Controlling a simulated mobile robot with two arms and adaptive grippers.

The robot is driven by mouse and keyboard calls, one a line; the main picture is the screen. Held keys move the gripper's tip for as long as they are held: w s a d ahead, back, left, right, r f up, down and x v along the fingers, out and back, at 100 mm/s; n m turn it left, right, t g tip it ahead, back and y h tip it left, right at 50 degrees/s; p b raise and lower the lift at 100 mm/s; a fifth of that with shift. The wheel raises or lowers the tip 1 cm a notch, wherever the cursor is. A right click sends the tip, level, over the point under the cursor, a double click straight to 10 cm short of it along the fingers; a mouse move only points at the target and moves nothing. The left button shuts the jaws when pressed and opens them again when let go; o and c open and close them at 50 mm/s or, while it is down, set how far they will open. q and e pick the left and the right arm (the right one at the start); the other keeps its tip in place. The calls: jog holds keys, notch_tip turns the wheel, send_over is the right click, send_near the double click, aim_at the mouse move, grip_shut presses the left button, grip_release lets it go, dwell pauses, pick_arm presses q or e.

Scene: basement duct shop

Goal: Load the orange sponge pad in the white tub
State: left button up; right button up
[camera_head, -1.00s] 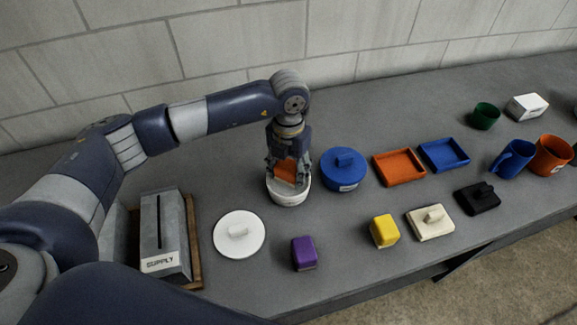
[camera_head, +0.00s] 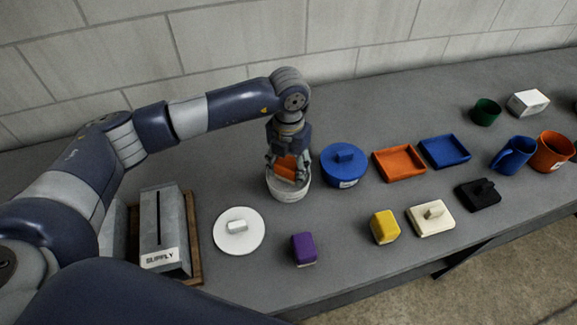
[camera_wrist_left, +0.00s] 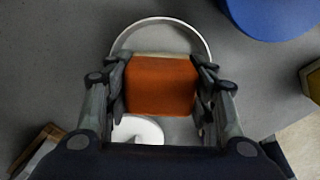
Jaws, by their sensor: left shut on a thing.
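The orange sponge pad (camera_head: 286,169) is held between the fingers of my left gripper (camera_head: 287,165), which is shut on it. In the left wrist view the orange sponge pad (camera_wrist_left: 161,84) fills the space between the two fingers. The white tub (camera_head: 289,191) stands open on the bench directly under the gripper. The pad is at the tub's mouth; the tub's far rim (camera_wrist_left: 160,22) shows beyond it in the wrist view. How deep the pad sits is hard to tell. My right gripper is not in view.
A white round lid (camera_head: 239,243) lies left of the tub. A blue lidded tub (camera_head: 344,175) stands close on the right. A purple block (camera_head: 304,249) and a yellow block (camera_head: 384,229) lie in front. A supply box (camera_head: 164,232) is at the left.

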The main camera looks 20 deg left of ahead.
aim_at(288, 162)
pick_arm(q)
jog(key=shift+f, duration=0.4)
dwell(0.4)
jog(key=shift+f+b, duration=0.1)
jog(key=shift+b, duration=0.45)
dwell(0.8)
notch_tip(288, 162, up, 2)
jog(key=shift+r+p, duration=0.1)
jog(key=shift+p, duration=0.5)
jog(key=shift+r+p, duration=1.2)
jog(key=shift+r, duration=1.3)
